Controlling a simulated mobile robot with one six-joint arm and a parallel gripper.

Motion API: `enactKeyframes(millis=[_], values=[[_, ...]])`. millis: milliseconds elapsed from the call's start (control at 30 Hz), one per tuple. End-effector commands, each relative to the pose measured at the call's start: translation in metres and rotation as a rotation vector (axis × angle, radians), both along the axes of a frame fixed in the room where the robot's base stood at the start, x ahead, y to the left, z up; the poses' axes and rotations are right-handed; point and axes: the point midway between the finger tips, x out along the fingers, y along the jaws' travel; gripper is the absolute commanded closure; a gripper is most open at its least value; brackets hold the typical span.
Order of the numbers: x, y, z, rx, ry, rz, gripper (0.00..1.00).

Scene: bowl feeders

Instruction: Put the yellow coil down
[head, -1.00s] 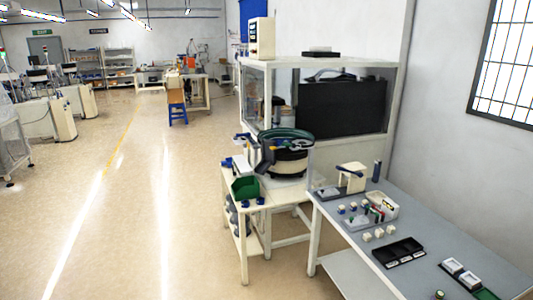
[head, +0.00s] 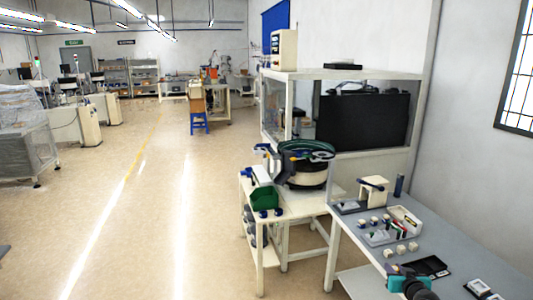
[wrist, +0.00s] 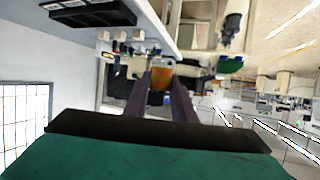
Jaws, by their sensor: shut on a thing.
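In the wrist view the yellow coil (wrist: 160,75), amber in this light, sits between the two dark fingertips of my gripper (wrist: 161,82). The gripper is shut on it. In the head view my teal gripper (head: 410,284) shows at the bottom right, over the front part of the grey worktable (head: 352,246). I cannot make out the coil in the head view. The gap between the coil and the table is hard to tell.
A black tray (head: 427,265) lies beside my gripper. Several small white blocks and a white bin (head: 404,221) stand further back. A bowl feeder (head: 306,172) with a green bin (head: 264,199) stands left of the table. Floor to the left is open.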

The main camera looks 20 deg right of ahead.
Motion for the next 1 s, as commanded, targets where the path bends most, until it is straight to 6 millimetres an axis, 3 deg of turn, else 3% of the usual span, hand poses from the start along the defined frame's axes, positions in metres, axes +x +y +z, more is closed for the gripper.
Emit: enactKeyframes(millis=[100, 400, 1000], values=[[0.029, 0.026, 0.015, -0.003, -0.001, 0.066, 0.98], [0.090, 0.096, 0.049, -0.002, -0.001, 0.217, 0.98], [0.176, 0.255, 0.114, -0.003, -0.002, 0.487, 0.98]])
